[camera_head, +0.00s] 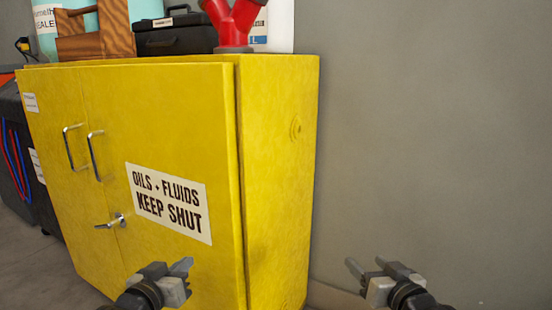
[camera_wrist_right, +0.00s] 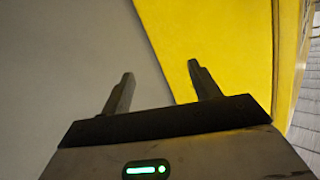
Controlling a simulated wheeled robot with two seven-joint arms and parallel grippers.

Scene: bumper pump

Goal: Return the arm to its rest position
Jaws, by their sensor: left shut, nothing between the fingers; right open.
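My left gripper (camera_head: 186,266) is in the lower middle of the head view, in front of the yellow cabinet (camera_head: 280,150). Its fingers are together with nothing between them. My right gripper (camera_head: 365,264) is to the right of the cabinet, in front of the grey wall. Its two fingers are apart and empty. In the right wrist view the fingers of the right gripper (camera_wrist_right: 163,82) also stand apart, with the grey wall and the yellow cabinet (camera_wrist_right: 225,35) beyond them. Neither gripper visibly holds anything.
The cabinet has two doors with handles (camera_head: 95,155), a latch (camera_head: 112,222) and a sign (camera_head: 168,202). On top are a wooden tool carrier (camera_head: 95,35), a black case (camera_head: 175,38) and a red fitting (camera_head: 234,22). The grey wall (camera_head: 430,130) at right is bare.

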